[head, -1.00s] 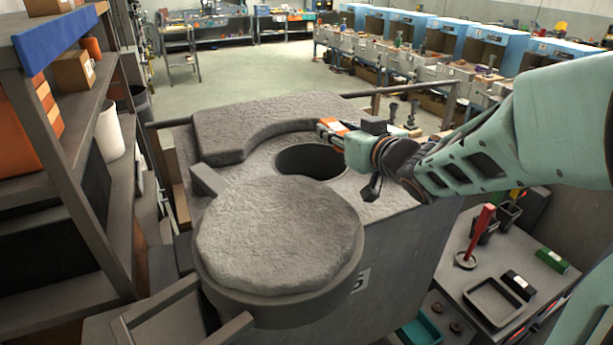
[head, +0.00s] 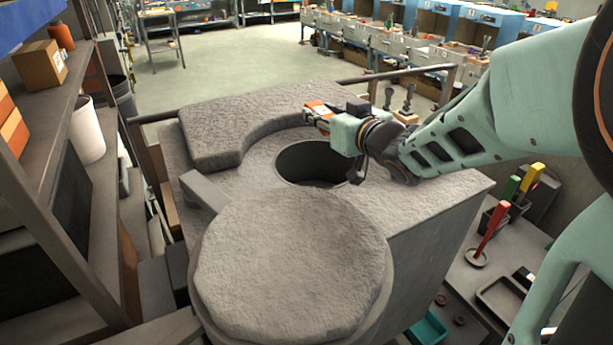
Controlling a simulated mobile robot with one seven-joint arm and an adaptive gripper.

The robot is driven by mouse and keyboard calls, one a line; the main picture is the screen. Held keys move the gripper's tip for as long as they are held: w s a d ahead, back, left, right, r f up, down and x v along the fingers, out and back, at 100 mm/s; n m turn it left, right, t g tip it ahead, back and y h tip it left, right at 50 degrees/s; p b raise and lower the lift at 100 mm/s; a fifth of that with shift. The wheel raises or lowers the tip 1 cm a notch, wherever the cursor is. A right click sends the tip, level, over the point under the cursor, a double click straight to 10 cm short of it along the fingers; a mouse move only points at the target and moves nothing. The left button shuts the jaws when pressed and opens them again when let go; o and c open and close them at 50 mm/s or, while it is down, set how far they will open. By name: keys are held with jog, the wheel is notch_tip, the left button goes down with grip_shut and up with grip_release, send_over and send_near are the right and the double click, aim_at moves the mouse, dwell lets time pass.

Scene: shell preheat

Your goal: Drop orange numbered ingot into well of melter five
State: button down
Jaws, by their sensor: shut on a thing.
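My gripper (head: 318,113) is at the far right side of the well opening, above its rim, reaching in from the right. It is shut on the orange ingot (head: 319,106), which shows as a small orange and white block at the fingertips. Any number on the ingot is too small to read. The melter (head: 440,205) is a large grey block with a rough top. Its round dark well (head: 303,170) is uncovered. The round lid (head: 290,265) is swung out to the near side of the well.
A shelf rack (head: 50,150) with boxes and a white bin (head: 87,132) stands at the left. A low table (head: 470,265) at the right holds a red-handled tool (head: 492,232) and trays. A rail (head: 400,74) runs behind the melter.

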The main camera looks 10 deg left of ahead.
jog(key=shift+f+b, duration=1.6)
jog(key=shift+f, duration=0.75)
jog(key=c, duration=1.6)
grip_release()
jog(key=shift+o, duration=1.2)
jog(key=shift+f, duration=0.1)
